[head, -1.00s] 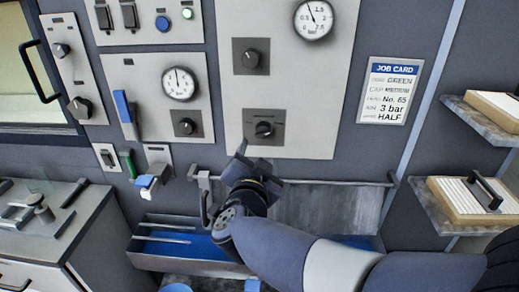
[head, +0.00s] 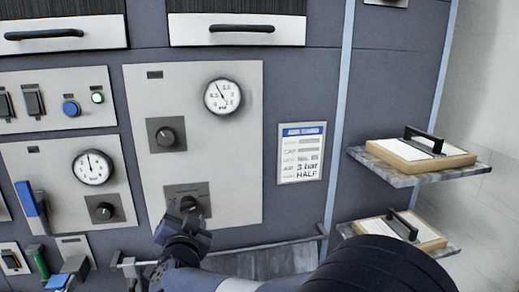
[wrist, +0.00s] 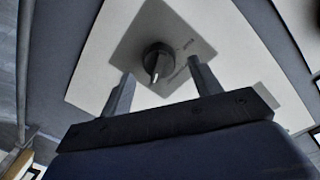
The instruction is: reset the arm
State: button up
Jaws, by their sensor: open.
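My gripper (head: 187,218) is open in front of the lower selector knob (head: 189,204) on the tall light panel (head: 235,140). In the wrist view the two fingers of my gripper (wrist: 160,92) stand apart, with the dark round knob (wrist: 157,60) and its pale pointer showing between and beyond them. Nothing is held. I cannot tell whether the fingers touch the panel, but the knob looks clear of them. My arm reaches in from the lower right of the head view.
Above the knob are another knob (head: 165,136) and a gauge (head: 222,96). A job card (head: 301,152) hangs to the right. Two shelves (head: 430,172) with handled boards jut out at the right. A rail (head: 290,243) runs below the panel. A blue lever (head: 30,205) is at the left.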

jog(key=x, duration=0.2)
jog(key=shift+w, duration=0.3)
jog(key=shift+s, duration=0.1)
